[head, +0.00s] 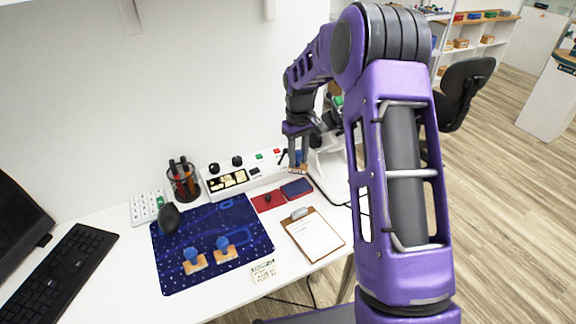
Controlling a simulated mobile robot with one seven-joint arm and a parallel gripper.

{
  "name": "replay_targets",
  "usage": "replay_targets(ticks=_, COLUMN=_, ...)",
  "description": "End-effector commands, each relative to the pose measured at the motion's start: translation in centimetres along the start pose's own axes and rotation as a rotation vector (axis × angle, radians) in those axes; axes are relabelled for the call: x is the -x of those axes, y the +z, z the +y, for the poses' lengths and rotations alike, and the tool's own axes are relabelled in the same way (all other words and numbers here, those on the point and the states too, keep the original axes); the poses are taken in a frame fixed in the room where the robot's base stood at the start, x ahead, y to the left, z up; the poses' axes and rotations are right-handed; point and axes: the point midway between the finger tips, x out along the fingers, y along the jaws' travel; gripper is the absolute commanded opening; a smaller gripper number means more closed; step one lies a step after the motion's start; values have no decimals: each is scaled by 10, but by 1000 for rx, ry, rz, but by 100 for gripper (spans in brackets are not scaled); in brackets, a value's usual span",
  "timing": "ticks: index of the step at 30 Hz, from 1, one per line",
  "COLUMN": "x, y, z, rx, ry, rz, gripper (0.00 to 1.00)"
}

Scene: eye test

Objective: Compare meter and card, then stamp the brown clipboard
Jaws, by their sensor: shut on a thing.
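My gripper (298,148) is shut on a stamp (299,168) with a blue knob and a wooden base. It holds the stamp near the ink pads, behind the brown clipboard; whether the stamp touches anything cannot be told. The clipboard (340,240) lies on the desk with a white sheet under its clip.
Two blue-knobbed stamps (194,259) (225,249) stand on the dark blue mat (180,280). A red ink pad (262,203) and a blue one (296,188) lie right of it. A pen cup (183,182), calculator (147,207), dark mouse-like object (168,218) and keyboard (66,275) are left.

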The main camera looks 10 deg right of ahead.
Motion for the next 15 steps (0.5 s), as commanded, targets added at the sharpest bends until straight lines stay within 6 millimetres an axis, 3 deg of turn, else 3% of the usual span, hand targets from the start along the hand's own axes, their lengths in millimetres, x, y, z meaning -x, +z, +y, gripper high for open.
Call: replay_targets(ticks=15, x=-50, y=0, z=-1, rx=4, ry=1, rz=1, gripper=0)
